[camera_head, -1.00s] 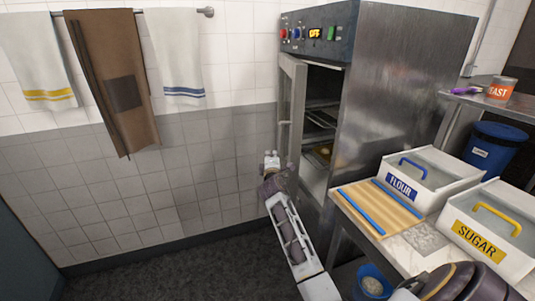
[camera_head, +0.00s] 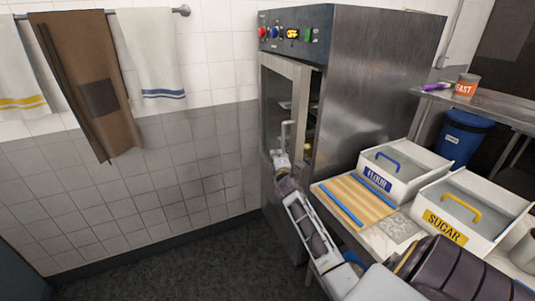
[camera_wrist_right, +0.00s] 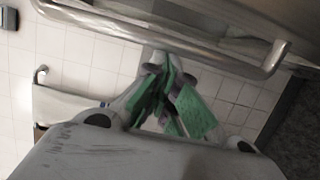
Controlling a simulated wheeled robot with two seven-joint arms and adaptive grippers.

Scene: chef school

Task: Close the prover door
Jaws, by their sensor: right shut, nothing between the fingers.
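The prover (camera_head: 375,75) is a tall steel cabinet against the tiled wall. Its glazed door (camera_head: 278,95) stands slightly ajar, with a dark gap along its right edge where racks show. The door has a vertical bar handle (camera_head: 286,140); the bar also crosses the top of the right wrist view (camera_wrist_right: 180,48). My right gripper (camera_head: 281,160) is at the lower end of the handle, in front of the door. In the right wrist view its green-padded fingers (camera_wrist_right: 170,98) are together and empty, close to the bar. Contact is unclear. My left gripper is not in view.
A work table right of the prover holds a wooden board (camera_head: 352,200) with blue strips, a flour bin (camera_head: 405,172) and a sugar bin (camera_head: 475,210). A blue bucket (camera_head: 465,137) is behind. Towels (camera_head: 152,50) hang at left. The floor left of the prover is clear.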

